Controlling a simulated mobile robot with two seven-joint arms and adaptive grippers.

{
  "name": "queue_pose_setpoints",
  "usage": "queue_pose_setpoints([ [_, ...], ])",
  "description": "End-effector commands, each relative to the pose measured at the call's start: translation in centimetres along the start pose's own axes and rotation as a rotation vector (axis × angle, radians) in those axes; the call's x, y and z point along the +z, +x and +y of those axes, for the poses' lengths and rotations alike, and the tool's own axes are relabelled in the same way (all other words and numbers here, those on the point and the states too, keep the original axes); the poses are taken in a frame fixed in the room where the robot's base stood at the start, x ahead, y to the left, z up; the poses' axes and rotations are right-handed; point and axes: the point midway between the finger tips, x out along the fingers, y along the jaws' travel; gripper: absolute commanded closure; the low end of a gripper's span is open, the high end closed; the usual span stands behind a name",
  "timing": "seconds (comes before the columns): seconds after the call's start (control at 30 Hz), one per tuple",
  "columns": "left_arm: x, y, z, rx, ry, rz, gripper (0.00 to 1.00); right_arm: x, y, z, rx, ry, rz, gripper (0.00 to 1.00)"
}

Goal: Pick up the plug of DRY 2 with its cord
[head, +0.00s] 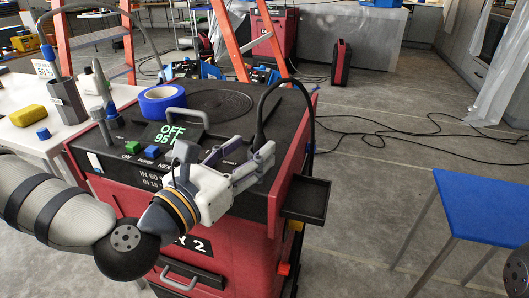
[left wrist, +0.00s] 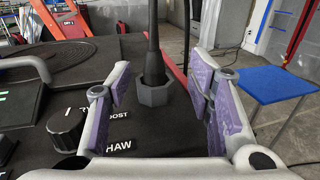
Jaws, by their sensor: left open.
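The red DRY 2 machine (head: 190,243) stands in front of me with a black top and a display reading OFF and 95. A black cord (head: 284,80) rises from its top at the right, arcs over and hangs down past the right edge. In the left wrist view the cord stands upright in a dark faceted base (left wrist: 154,92). My left gripper (head: 262,160) is open over the right part of the top; its fingers (left wrist: 163,84) show either side of the base, apart from it. I cannot tell which part is the plug. My right gripper is not in view.
A blue tape roll (head: 161,102) and a handle (head: 180,114) sit on the top. A small black tray (head: 305,200) juts from the machine's right side. A blue table (head: 490,205) stands at the right. Cables lie on the floor behind.

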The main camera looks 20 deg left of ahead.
Motion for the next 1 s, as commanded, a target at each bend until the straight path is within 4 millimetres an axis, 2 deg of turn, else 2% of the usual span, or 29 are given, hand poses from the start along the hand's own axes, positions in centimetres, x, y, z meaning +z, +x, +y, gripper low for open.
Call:
queue_pose_setpoints([
  [0.07, -0.2, 1.4, 0.3, 0.0, 0.002, -0.003, 0.53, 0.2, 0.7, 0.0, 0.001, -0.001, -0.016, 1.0],
  [0.23, 0.3, 4.3, 0.6, -0.002, 0.005, -0.008, 0.53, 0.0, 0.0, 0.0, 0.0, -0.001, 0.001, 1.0],
  [0.33, 0.3, 5.0, 0.7, -0.001, 0.003, -0.008, 0.53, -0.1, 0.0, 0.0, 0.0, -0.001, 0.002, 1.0],
  [0.5, 0.3, 5.0, 0.7, -0.001, 0.002, -0.006, 0.53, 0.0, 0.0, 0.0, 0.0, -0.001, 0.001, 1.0],
  [0.57, 0.2, 5.0, 0.7, -0.001, 0.002, -0.006, 0.64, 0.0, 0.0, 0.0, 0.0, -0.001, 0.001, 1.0],
  [0.7, 0.2, 5.0, 0.7, -0.001, 0.002, -0.006, 0.96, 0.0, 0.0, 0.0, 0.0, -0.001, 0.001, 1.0],
  [0.73, 0.2, 5.0, 0.7, -0.001, 0.002, -0.006, 1.0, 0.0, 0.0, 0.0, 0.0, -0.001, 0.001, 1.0],
  [1.0, 0.3, 5.0, 0.7, -0.001, 0.003, -0.006, 1.0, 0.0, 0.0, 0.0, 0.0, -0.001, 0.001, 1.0],
])
